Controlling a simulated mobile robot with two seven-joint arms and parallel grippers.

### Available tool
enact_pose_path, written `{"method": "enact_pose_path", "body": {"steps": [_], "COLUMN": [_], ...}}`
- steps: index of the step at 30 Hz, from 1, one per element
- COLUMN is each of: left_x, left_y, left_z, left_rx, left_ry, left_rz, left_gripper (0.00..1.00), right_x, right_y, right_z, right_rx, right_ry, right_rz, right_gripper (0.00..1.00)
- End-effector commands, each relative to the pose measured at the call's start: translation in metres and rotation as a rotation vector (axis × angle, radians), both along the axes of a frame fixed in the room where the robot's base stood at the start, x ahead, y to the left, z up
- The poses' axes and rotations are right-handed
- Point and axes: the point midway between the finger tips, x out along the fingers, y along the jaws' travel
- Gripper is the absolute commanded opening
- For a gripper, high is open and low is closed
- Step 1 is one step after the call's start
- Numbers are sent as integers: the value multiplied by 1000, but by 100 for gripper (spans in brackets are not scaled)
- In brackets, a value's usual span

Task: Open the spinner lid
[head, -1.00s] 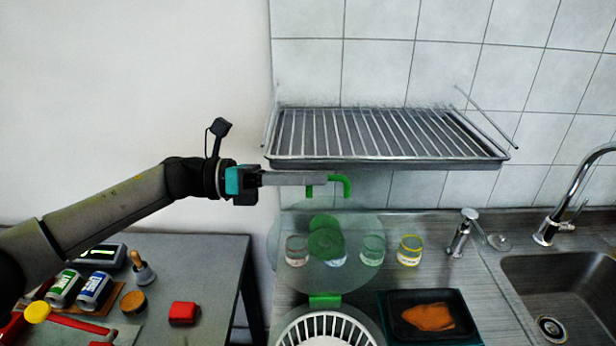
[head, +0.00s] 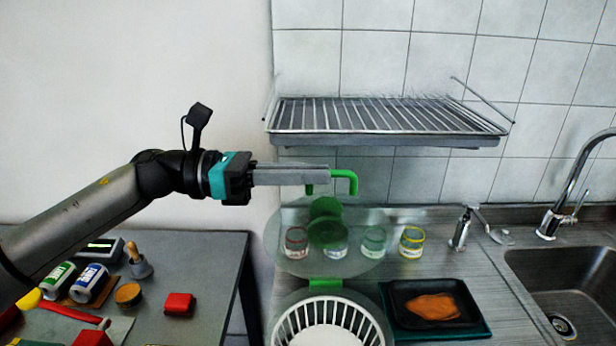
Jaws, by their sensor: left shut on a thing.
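The salad spinner's clear round lid (head: 288,263) is raised and tilted behind the white slotted basket (head: 286,328). Its green hub (head: 327,234) shows at the middle, and a green tab (head: 325,284) shows at its lower edge, by the basket rim. My left gripper (head: 322,175) reaches in from the left above the lid and is shut on a bent green handle (head: 353,182). The fingers hide part of the handle, and I cannot see where it joins the lid. The basket's lower part is cut off by the frame. My right gripper is not in view.
A wire dish rack (head: 390,120) hangs on the wall above and right of the gripper. Several small glasses (head: 411,242) stand behind or beside the lid. A dark tray (head: 478,310) with an orange piece lies right of the basket, before the sink (head: 590,280).

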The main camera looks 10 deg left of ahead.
Motion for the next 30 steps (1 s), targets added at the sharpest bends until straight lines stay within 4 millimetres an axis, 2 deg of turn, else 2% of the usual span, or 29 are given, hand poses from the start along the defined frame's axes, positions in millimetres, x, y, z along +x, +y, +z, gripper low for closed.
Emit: {"method": "enact_pose_path", "body": {"steps": [5,6,13,25,30], "left_x": [0,0,0,0,-3], "left_y": [0,0,0,1,19], "left_z": [0,0,0,0,-2], "left_rx": [1,1,1,1,2], "left_ry": [0,0,0,1,2], "left_rz": [2,2,1,0,4], "left_gripper": [0,18,44,44,44], "right_x": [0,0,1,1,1], "right_y": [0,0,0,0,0], "right_z": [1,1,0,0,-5], "right_rx": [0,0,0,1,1], "right_ry": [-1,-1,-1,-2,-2], "right_rz": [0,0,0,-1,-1], "right_gripper": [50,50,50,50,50]}}
